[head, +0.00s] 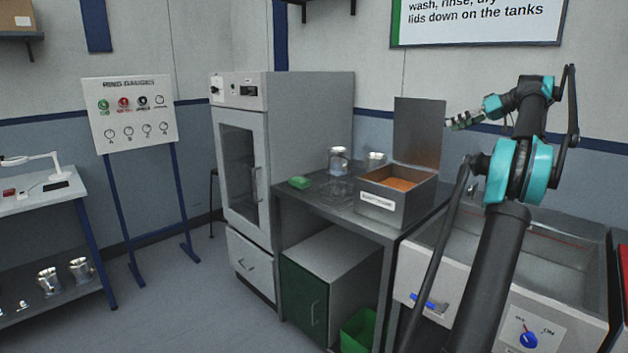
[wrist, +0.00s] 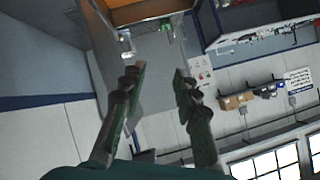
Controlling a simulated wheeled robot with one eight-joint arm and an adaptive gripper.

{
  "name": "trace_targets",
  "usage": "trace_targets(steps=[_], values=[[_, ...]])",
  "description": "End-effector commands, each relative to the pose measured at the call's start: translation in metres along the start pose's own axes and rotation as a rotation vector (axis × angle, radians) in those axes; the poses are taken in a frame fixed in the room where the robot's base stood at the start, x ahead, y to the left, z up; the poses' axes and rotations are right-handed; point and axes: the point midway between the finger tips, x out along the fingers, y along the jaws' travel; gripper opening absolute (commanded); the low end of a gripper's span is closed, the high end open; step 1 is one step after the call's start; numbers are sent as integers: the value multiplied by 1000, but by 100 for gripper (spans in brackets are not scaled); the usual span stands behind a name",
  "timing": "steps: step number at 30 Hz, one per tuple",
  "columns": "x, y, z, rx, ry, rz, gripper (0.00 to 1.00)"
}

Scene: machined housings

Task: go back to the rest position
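My gripper (head: 464,121) is at the upper right in the head view, held in the air above the tank and beside the raised lid of the metal box. In the wrist view its two fingers (wrist: 160,88) stand apart with nothing between them. The wrist view is tilted and looks across the room at walls, shelves and windows. My arm rises on the right of the head view and bends over to the left at the top.
An open metal box (head: 397,212) with an orange inside stands on the steel bench (head: 335,207), lid up. Metal parts and a green block (head: 300,182) lie there. A grey cabinet (head: 243,180) stands left. An open tank (head: 560,262) lies below my arm.

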Motion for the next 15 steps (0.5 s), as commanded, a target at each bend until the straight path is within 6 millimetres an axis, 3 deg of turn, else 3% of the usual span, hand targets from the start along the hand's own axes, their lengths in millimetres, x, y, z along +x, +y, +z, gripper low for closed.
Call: trace_targets(steps=[5, 8, 15], values=[[45, -22, 20, 61, -86, 33, 31], [79, -40, 44, 106, -151, 70, 31], [152, -94, 128, 202, -294, 192, 31]])
